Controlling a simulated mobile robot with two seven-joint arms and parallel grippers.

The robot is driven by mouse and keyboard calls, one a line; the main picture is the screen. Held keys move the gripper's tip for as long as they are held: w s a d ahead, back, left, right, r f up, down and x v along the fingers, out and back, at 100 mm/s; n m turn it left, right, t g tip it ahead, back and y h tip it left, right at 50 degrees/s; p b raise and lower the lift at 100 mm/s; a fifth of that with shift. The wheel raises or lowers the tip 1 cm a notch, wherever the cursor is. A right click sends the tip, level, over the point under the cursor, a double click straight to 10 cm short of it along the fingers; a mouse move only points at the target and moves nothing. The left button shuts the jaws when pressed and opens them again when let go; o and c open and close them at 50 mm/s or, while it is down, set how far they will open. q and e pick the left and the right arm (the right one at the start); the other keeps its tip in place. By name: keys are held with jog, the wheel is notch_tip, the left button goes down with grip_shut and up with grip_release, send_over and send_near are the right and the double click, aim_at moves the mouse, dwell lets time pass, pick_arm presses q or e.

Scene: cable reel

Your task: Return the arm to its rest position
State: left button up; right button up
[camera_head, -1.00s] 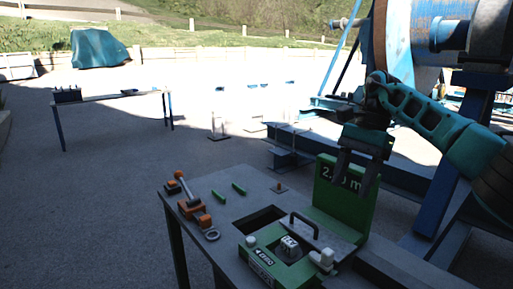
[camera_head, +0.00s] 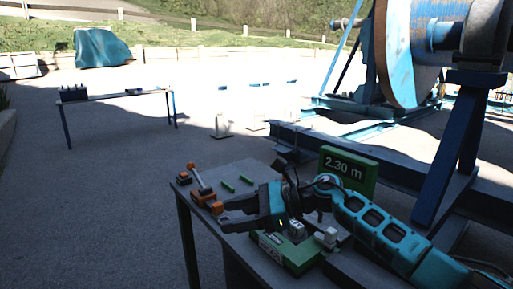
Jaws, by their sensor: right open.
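My right arm (camera_head: 385,235) comes in from the lower right and reaches over the small work table (camera_head: 185,205). My right gripper (camera_head: 222,217) is open, its two dark fingers pointing left, and nothing shows between them. It hangs near the orange-and-grey clamp tool (camera_head: 203,196); whether it touches it I cannot tell. The gripper and wrist hide part of the table's middle. The green display (camera_head: 347,170) reads 2.30 m. My left gripper is not in view.
Another table (camera_head: 110,96) stands far left. The paved ground between is clear.

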jog(key=s+d+f+n+t+h, duration=0.3)
jog(key=d+f+n+t+h, duration=0.35)
jog(key=n, duration=0.85)
jog(key=s+d+f+n+t+h, duration=0.4)
jog(key=d+n+t+h, duration=0.45)
jog(key=n, duration=0.65)
jog(key=s+d+f+m+g, duration=0.3)
jog(key=s+m+g, duration=0.1)
jog(key=s, duration=0.5)
jog(key=s+d+f+m+g, duration=0.4)
jog(key=s, duration=0.5)
jog(key=s+d+f+m+g, duration=0.3)
jog(key=s+m+g, duration=0.1)
jog(key=s, duration=0.5)
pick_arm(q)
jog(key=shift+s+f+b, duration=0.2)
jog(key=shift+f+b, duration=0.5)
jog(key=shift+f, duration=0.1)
pick_arm(e)
jog(key=w+a+f+t+y, duration=0.2)
jog(key=w+a+f+t, duration=0.1)
jog(key=w+f+t, duration=0.4)
notch_tip(320, 180, down, 4)
jog(key=shift+w+r+n+t, duration=0.2)
jog(key=shift+w+n+t, duration=0.15)
jog(key=shift+w, duration=0.3)
